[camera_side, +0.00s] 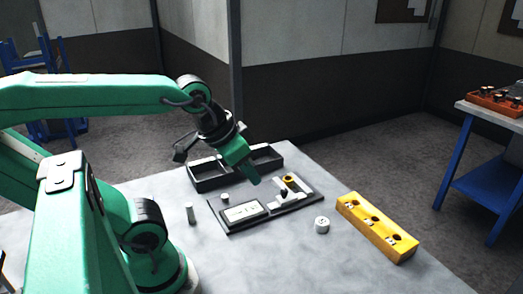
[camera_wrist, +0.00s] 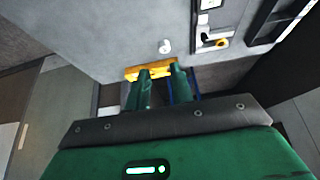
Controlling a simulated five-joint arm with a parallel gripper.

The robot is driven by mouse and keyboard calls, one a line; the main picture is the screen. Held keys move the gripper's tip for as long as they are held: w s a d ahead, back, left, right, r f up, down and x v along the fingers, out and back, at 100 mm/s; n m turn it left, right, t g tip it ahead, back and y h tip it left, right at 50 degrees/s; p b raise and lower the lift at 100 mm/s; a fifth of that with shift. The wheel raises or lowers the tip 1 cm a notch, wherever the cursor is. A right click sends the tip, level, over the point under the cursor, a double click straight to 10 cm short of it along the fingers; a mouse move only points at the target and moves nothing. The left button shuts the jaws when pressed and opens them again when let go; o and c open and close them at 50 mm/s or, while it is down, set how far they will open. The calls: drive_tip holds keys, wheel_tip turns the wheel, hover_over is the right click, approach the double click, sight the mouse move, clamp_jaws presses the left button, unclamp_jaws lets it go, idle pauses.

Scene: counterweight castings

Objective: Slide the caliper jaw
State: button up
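A black tray (camera_side: 284,207) lies on the grey table. On its right part is a small white assembly (camera_side: 288,195) with a yellow ring (camera_side: 289,178) and a dark piece; this may be the caliper, but its jaw is too small to make out. A white plate (camera_side: 243,211) lies at the tray's left. My gripper (camera_side: 254,181) hangs above the tray's back edge, apart from these parts. In the wrist view my gripper (camera_wrist: 161,72) has its two green fingers apart, with nothing between them. The yellow ring (camera_wrist: 222,42) shows there beside the black tray (camera_wrist: 212,49).
A yellow block with holes (camera_side: 378,228) lies at the right table edge; it shows beyond the fingers (camera_wrist: 134,71). A white cylinder (camera_side: 322,225) stands between it and the tray. A black two-part bin (camera_side: 209,183) stands behind; a small upright cylinder (camera_side: 190,214) stands at left.

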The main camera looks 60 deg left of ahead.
drive_tip(key=o, duration=0.3)
drive_tip(key=shift+w, duration=0.1)
drive_tip(key=n+g, duration=0.3)
drive_tip(key=g, duration=0.3)
hover_over(284, 190)
wheel_tip(284, 190, down, 12)
drive_tip(key=shift+r, duration=0.15)
drive_tip(key=shift+f, duration=3.9)
